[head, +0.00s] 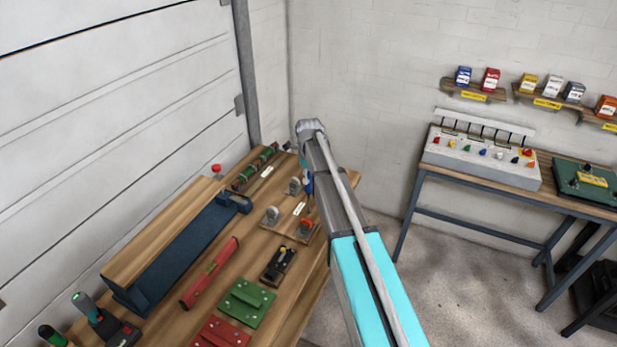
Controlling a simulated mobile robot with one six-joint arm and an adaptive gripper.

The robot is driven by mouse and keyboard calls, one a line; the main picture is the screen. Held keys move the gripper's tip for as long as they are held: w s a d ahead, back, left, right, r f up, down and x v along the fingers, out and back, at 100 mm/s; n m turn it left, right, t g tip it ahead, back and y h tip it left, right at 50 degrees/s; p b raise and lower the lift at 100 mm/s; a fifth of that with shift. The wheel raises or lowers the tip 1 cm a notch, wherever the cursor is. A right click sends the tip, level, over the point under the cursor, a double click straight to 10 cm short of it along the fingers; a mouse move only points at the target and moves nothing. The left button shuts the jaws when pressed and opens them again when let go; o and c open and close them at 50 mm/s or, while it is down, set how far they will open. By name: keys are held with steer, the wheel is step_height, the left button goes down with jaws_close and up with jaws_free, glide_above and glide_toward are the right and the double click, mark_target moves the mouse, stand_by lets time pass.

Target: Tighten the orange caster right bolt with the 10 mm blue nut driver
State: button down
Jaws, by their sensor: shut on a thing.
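The orange caster (305,226) is on a wooden board on the workbench, at the board's right front corner. Its right bolt is too small to make out and lies close to my arm's edge. The blue nut driver (308,182) shows as a narrow blue piece beside my arm, above and behind the orange caster. My gripper (306,170) points down at the far end of my arm, mostly hidden behind it, and is shut on the blue nut driver. I cannot tell whether the driver's tip touches a bolt.
Other casters, one pale (272,214) and one grey (294,186), stand close by. A dark block (278,264), a red level (210,273), a green plate (247,302) and a blue vise-like tool (185,250) occupy the bench. Another bench (480,187) stands at right; floor between is clear.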

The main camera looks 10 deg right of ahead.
mark_target(309, 190)
steer(key=shift+f+b, duration=2.3)
steer(key=shift+f, duration=0.2)
steer(key=n, duration=1.2)
steer(key=shift+n, duration=0.3)
steer(key=shift+f, duration=0.1)
steer(key=shift+w+f+b, duration=0.1)
steer(key=shift+f+b, duration=0.3)
steer(key=shift+b, duration=0.15)
steer(key=shift+f+b, duration=0.4)
steer(key=shift+f, duration=0.05)
